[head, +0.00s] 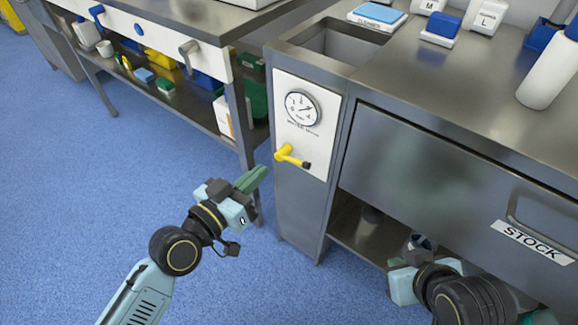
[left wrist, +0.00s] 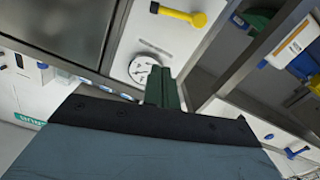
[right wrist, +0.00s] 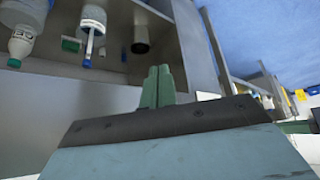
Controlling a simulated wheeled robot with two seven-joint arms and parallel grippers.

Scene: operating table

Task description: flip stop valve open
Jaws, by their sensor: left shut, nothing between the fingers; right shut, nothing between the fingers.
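The stop valve (head: 291,157) is a yellow lever with a dark tip on a white panel, below a round gauge (head: 302,108). The lever points right and slightly down in the head view. It also shows at the top of the left wrist view (left wrist: 186,15). My left gripper (head: 254,178) is shut and empty, to the left of the valve and slightly lower, apart from it. My right gripper (right wrist: 158,72) is shut and empty, low by the open shelf under the drawer; its fingertips are hard to make out in the head view.
The valve panel is on a grey cabinet with an open sink (head: 335,45) on top. A drawer marked STOCK (head: 533,240) has a protruding handle at right. A bench (head: 200,95) with a shelf of coloured items stands at left. The blue floor (head: 90,180) is open in front.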

